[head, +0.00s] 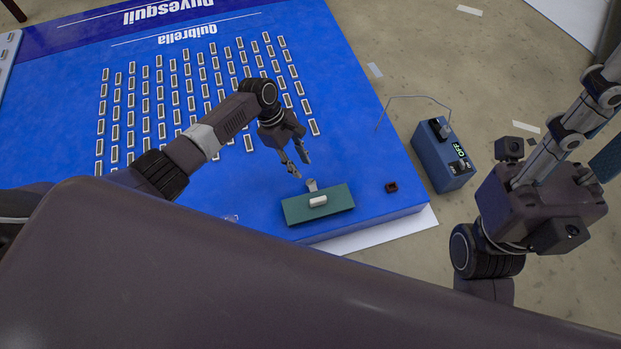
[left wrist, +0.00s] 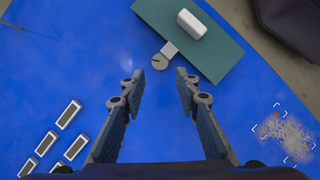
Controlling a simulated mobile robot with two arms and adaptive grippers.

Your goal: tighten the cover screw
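A teal-green board (head: 337,198) lies near the front edge of the blue lightbox panel (head: 345,110), with a white block (head: 318,201) on it. A grey tab (left wrist: 169,49) sticks out from the board. At its end is a round slotted screw head (left wrist: 160,62), small and grey in the head view. My left gripper (head: 300,167) is open and empty just above the tab. In the left wrist view its fingers (left wrist: 160,76) stand apart, with the screw head just beyond and between the tips. My right gripper (head: 588,128) is at the far right, its fingertips not clearly shown.
Rows of small white-framed modules (head: 189,85) cover the panel. A small dark red part (head: 391,187) lies right of the board. A blue box (head: 443,160) with a lit OFF display stands on the floor right of the panel, a thin wire rising near it.

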